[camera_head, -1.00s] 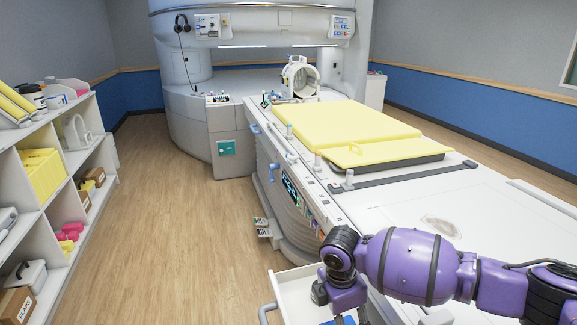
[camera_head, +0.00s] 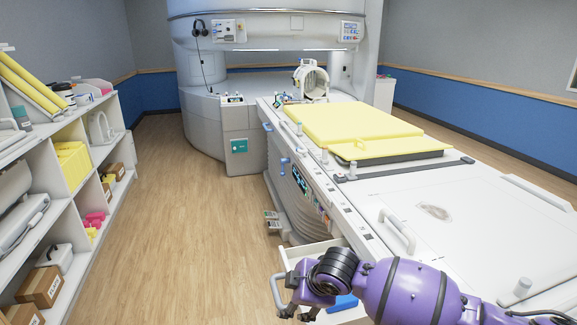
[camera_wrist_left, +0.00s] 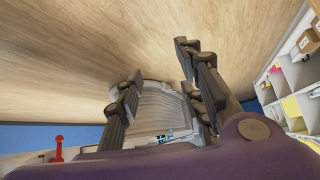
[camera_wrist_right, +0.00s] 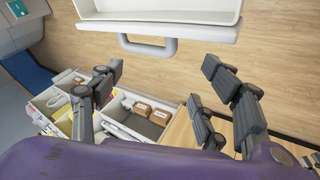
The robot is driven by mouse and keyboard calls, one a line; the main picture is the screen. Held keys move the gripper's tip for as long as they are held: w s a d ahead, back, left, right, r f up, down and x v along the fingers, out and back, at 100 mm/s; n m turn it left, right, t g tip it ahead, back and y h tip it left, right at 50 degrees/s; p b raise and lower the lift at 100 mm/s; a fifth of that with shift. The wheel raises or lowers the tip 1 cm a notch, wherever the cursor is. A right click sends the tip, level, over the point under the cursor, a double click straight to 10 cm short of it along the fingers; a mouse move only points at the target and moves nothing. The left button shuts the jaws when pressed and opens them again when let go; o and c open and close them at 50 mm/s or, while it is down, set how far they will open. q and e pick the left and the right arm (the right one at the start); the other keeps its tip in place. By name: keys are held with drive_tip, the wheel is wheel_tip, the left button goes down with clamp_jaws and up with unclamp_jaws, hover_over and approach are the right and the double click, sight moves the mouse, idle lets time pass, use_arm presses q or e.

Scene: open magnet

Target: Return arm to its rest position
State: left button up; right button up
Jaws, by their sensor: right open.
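My right arm comes in at the bottom right of the head view. Its wrist is over the open white drawer (camera_head: 292,256) in the table's side, and its fingers (camera_head: 297,311) are partly cut off by the bottom edge. In the right wrist view my right gripper (camera_wrist_right: 160,84) is open and empty, with its fingers wide apart. The drawer front and its grey handle (camera_wrist_right: 148,48) lie beyond the fingers, apart from them. My left gripper (camera_wrist_left: 157,76) shows only in the left wrist view, open with nothing between its fingers.
The white patient table (camera_head: 452,247) with yellow pads (camera_head: 358,128) runs back to the scanner (camera_head: 205,118). A blue item (camera_head: 342,302) lies in the drawer. Shelves (camera_head: 92,170) with boxes stand at the left. The wooden floor (camera_head: 180,220) between is clear.

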drive_tip(key=s+a+m+t+y+p, duration=0.2)
drive_tip(key=s+a+m+t+y, duration=0.15)
drive_tip(key=s+m, duration=0.35)
drive_tip(key=s+d+f+m+t+h+p, duration=0.15)
drive_tip(key=s+d+f+m, duration=0.25)
drive_tip(key=s+d, duration=0.45)
drive_tip(key=s+d+f+m+t+h+p, duration=0.1)
drive_tip(key=s+d+f+m+h, duration=0.25)
drive_tip(key=s+d, duration=0.5)
use_arm(q)
wheel_tip(320, 180, up, 6)
drive_tip(key=w+p, duration=0.1)
drive_tip(key=shift+d+r, duration=0.15)
drive_tip(key=shift+d, duration=0.2)
use_arm(e)
drive_tip(key=s+d+f+m+g+h, duration=0.1)
drive_tip(key=s+d+f, duration=0.1)
drive_tip(key=s, duration=0.7)
drive_tip(key=s+d+f+m+g+h, duration=0.1)
drive_tip(key=s+f, duration=0.3)
drive_tip(key=s, duration=0.5)
drive_tip(key=shift+s+d+f+m+g, duration=0.2)
drive_tip(key=shift+d+f+m+g, duration=0.25)
drive_tip(key=shift+d, duration=0.25)
use_arm(q)
drive_tip(key=shift+w+d+r+t, duration=0.1)
drive_tip(key=shift+w+d+t, duration=0.1)
drive_tip(key=shift+w+t, duration=0.15)
drive_tip(key=shift+a, duration=0.1)
